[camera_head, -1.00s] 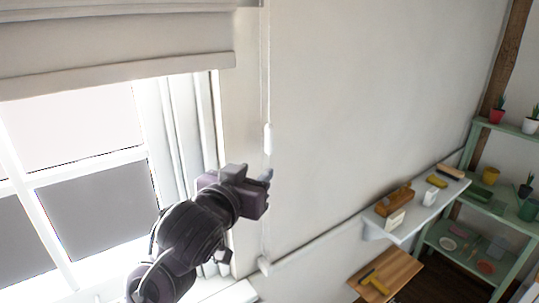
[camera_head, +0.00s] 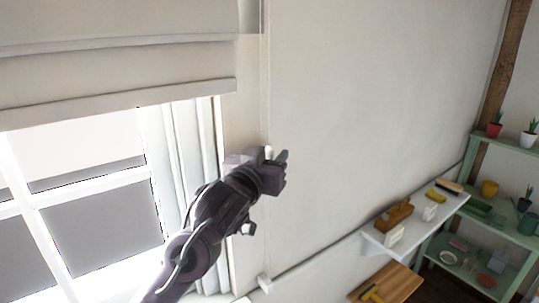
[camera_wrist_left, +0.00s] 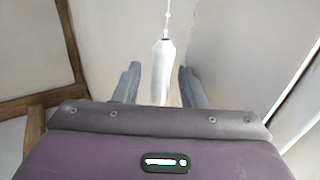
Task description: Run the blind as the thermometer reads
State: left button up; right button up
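The pale fabric blind (camera_head: 120,75) hangs partly lowered, its bottom edge across the upper window (camera_head: 95,187). A thin cord (camera_head: 264,100) runs down the wall right of the window. My left gripper (camera_head: 281,163) is at the cord's lower part. In the left wrist view, the white cord pull (camera_wrist_left: 163,72) hangs between the two grey fingers of the same gripper (camera_wrist_left: 160,85), with a gap on each side, so the gripper is open around it. My right gripper is out of view. I cannot make out a thermometer or its reading.
A white wall shelf (camera_head: 412,233) at the right holds a wooden block (camera_head: 394,217) and small items. Below it is a wooden surface (camera_head: 398,282) with a yellow-handled tool. A green rack (camera_head: 510,146) with pots stands further right. The wall beside the cord is bare.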

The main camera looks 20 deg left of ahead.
pick_arm(q)
grip_shut()
jog(key=shift+f, duration=0.1)
